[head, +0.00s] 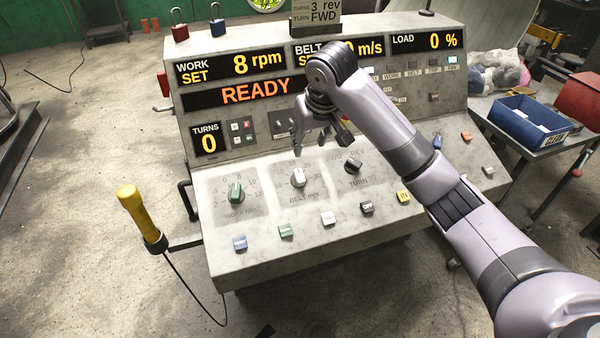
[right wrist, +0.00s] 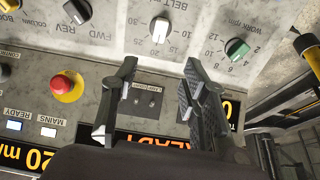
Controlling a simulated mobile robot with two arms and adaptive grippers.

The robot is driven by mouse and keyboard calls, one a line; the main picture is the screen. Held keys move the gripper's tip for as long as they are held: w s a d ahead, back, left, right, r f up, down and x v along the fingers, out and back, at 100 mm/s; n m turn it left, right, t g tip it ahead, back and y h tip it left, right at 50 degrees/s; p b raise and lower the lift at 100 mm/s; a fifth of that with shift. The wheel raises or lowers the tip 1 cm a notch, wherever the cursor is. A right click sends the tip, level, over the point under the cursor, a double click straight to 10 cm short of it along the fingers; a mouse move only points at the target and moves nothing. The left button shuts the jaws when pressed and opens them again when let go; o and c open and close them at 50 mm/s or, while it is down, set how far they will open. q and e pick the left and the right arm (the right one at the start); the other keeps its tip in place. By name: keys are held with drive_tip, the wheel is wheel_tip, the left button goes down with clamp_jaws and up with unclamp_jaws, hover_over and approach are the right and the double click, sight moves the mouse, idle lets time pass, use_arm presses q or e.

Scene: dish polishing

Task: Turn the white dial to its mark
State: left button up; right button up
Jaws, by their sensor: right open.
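The white dial (head: 298,178) sits on the sloped console panel, on the BELT m/s scale between a green dial (head: 236,193) and a black TURN knob (head: 353,164). In the right wrist view the white dial (right wrist: 161,29) shows beyond the fingertips, near the numbers 20, 25 and 30. I cannot tell exactly where it points. My right gripper (head: 322,140) is open and empty above the panel, behind and slightly right of the white dial, apart from it. Its two spread fingers also show in the right wrist view (right wrist: 160,66). My left gripper is out of view.
The console displays show 8 rpm (head: 255,63), READY (head: 255,92) and 0 turns; my right arm partly hides the BELT display. A row of buttons lines the front edge. A yellow-handled tool (head: 139,210) stands left. A red button (right wrist: 67,86) shows in the right wrist view.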

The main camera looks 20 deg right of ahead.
sight(299, 174)
drive_tip(key=p+x, duration=0.2)
drive_tip(key=x, duration=1.5)
drive_tip(key=shift+w, duration=0.1)
clamp_jaws()
